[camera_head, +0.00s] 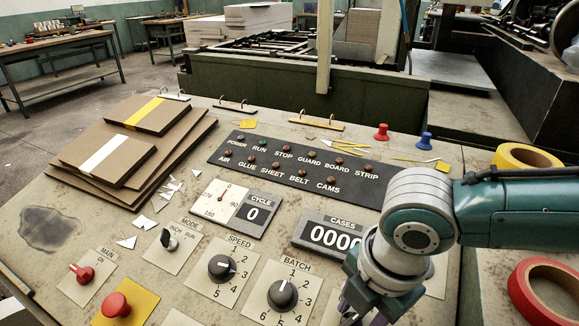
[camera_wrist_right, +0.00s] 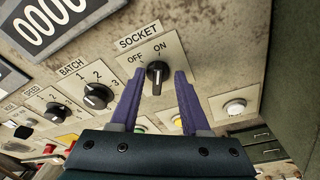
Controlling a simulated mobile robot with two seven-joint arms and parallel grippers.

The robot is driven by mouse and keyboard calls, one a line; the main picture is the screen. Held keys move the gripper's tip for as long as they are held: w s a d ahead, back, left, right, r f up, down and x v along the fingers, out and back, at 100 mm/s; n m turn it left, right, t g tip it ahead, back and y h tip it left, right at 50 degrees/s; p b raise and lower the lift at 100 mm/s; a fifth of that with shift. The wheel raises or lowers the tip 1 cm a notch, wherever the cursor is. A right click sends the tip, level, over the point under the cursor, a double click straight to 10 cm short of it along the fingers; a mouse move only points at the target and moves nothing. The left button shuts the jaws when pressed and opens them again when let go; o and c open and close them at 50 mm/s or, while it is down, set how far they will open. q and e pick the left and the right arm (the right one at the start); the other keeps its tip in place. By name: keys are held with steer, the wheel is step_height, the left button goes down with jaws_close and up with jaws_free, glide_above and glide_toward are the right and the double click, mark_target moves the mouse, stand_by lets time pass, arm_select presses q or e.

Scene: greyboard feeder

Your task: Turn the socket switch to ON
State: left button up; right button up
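The socket switch (camera_wrist_right: 157,77) is a black knob on a cream plate (camera_wrist_right: 198,72) marked OFF on the left and ON on the right, in the right wrist view. Its pointer faces up towards the labels; I cannot tell exactly which mark it meets. My right gripper (camera_wrist_right: 158,74) is open, with one purple finger on each side of the knob and visible gaps between. In the head view my right gripper (camera_head: 364,308) is at the bottom edge, and my arm hides the socket switch. My left gripper is not in view.
The batch knob (camera_head: 282,295), speed knob (camera_head: 221,268) and cases counter (camera_head: 329,235) lie left of my right gripper. A red emergency button (camera_head: 116,305) is farther left. Yellow tape (camera_head: 497,160) and red tape (camera_head: 519,297) rolls lie right. A white button (camera_wrist_right: 235,107) sits near the right finger.

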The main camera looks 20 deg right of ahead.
steer(key=shift+r, duration=0.1)
steer(key=shift+r, duration=0.3)
step_height(320, 180, up, 9)
steer(key=s+p, duration=0.1)
steer(key=p, duration=0.1)
steer(key=shift+s+d, duration=0.1)
stand_by(0.3)
